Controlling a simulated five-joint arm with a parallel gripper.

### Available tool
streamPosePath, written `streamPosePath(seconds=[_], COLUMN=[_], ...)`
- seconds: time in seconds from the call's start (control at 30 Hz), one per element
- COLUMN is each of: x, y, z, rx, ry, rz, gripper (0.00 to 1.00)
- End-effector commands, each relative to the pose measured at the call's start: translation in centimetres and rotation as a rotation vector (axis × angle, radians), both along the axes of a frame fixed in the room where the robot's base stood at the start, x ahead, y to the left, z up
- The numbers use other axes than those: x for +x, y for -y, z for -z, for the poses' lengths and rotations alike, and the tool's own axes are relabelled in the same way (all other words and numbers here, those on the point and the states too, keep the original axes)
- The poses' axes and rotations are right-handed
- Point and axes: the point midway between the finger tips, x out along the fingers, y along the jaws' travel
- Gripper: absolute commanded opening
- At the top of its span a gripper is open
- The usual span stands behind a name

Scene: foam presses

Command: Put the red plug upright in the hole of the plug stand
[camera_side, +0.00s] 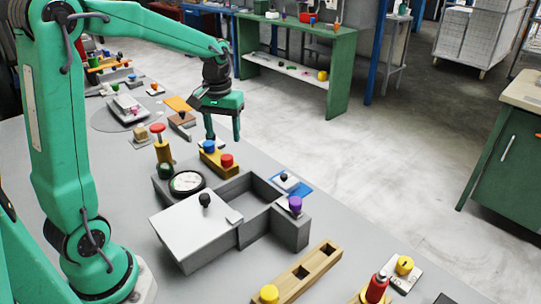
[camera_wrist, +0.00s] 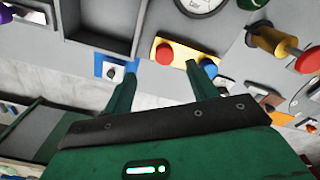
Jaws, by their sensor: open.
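A red upright piece (camera_side: 376,289) with a dark top, which may be the red plug, stands at the bottom right of the side view on a wooden base, partly cut off. A wooden bar (camera_side: 323,258) with square holes, possibly the plug stand, lies left of it with a yellow-topped piece in its near end. My gripper (camera_side: 223,138) is open and empty, fingers down, beyond the grey press. In the wrist view my gripper (camera_wrist: 162,66) frames a yellow block (camera_wrist: 182,50) with a red knob (camera_wrist: 164,53) and a blue knob (camera_wrist: 207,68).
A red-topped post (camera_side: 158,130) stands to the left. The table edge and floor lie beyond.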

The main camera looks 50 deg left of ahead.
Motion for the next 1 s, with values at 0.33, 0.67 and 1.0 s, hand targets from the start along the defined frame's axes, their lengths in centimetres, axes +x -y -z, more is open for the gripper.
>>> streamPosePath(seconds=[0.33,0.67,1.0], x=[0.7,0.7,0.7], y=[-0.9,-0.9,-0.9], z=[1.0,3.2,4.0], rx=[-0.008,-0.009,-0.008], ry=[-0.026,-0.028,-0.027], rz=[-0.032,-0.031,-0.031], gripper=[0.58,0.58,0.58])
